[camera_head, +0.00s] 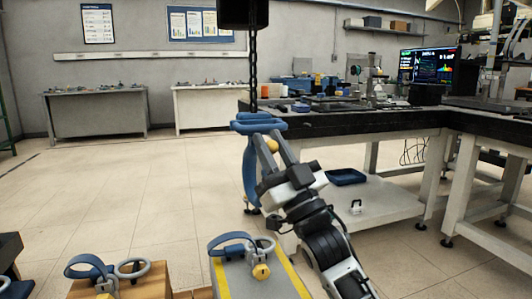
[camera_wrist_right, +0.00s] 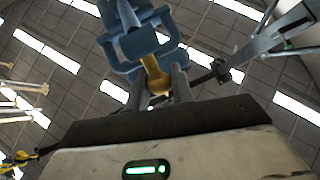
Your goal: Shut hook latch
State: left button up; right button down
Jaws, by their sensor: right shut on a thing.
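A blue hook (camera_head: 258,121) hangs on a dark chain in the middle of the head view, with a wide blue loop below it. In the right wrist view, the blue hook (camera_wrist_right: 140,42) is just beyond my fingers, with a yellow latch part (camera_wrist_right: 155,72) running down from it. My right gripper (camera_head: 270,147) reaches up to the hook from below right. Its fingers (camera_wrist_right: 162,82) are shut around the yellow part. Whether the latch is closed against the hook cannot be told. My left gripper is not in view.
The chain (camera_head: 253,65) runs up to a dark block. A black-topped workbench (camera_head: 350,121) stands close behind and right of the hook. Below are a yellow-edged grey block (camera_head: 237,284) and a wooden block (camera_head: 152,283), each bearing a blue strap and grey ring.

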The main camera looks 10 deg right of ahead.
jog(key=shift+f, duration=0.65)
pick_arm(q)
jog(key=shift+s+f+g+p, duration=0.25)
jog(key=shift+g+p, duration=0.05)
jog(key=shift+p, duration=0.15)
pick_arm(e)
jog(key=shift+w+a+f, duration=0.1)
jog(key=shift+w+f, duration=0.15)
jog(key=shift+f, duration=0.95)
jog(key=shift+w+f, duration=0.2)
jog(key=shift+f, duration=1)
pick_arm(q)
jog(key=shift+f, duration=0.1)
pick_arm(e)
jog(key=c, duration=1.3)
grip_release()
jog(key=shift+w, duration=0.1)
jog(key=shift+o, duration=0.2)
jog(key=shift+r, duration=0.1)
